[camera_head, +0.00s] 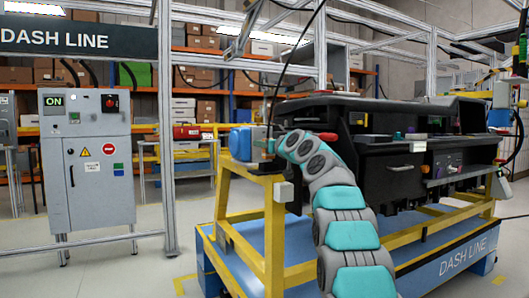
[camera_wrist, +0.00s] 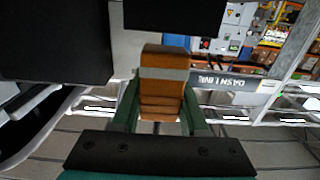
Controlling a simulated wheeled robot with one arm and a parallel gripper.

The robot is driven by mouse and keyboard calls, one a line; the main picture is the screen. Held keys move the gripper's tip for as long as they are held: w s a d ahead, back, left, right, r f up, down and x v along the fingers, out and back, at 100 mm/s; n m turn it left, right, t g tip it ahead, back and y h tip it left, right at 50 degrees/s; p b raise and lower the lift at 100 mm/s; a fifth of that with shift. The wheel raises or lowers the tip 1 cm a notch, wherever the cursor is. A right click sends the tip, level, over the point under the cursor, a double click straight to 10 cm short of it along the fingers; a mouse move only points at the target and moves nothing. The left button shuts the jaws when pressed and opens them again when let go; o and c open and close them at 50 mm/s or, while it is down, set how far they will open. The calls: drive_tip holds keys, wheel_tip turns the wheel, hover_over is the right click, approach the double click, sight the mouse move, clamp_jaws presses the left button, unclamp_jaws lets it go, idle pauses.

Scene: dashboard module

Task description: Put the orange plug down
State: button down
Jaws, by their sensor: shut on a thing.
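The orange plug (camera_wrist: 163,88), an orange-brown block with a grey band across it, sits between the two green fingers of my gripper (camera_wrist: 160,104) in the wrist view. My gripper is shut on it. Its far end overlaps the edge of a light grey block and a dark part above; I cannot tell whether they touch. In the head view my teal and grey arm reaches to the left end of the black dashboard (camera_head: 388,113). There the fingers and the plug are too small and covered to make out.
A blue box (camera_head: 240,143) stands on the yellow frame (camera_head: 274,225) beside the arm's end. A large dark body (camera_wrist: 50,40) fills the wrist view's upper left. A grey control cabinet (camera_head: 88,155) stands at left. Open floor lies between cabinet and frame.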

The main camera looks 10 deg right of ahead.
sight(265, 154)
drive_tip(key=shift+f+b, duration=1.05)
drive_tip(key=shift+f, duration=0.7)
drive_tip(key=shift+f, duration=0.2)
drive_tip(key=shift+c, duration=2.2)
unclamp_jaws()
drive_tip(key=shift+r, duration=0.15)
drive_tip(key=shift+r, duration=0.1)
drive_tip(key=shift+s+d+b, duration=0.1)
drive_tip(key=shift+s+b, duration=0.2)
drive_tip(key=shift+s, duration=0.05)
drive_tip(key=b+v, duration=0.4)
drive_tip(key=v, duration=0.7)
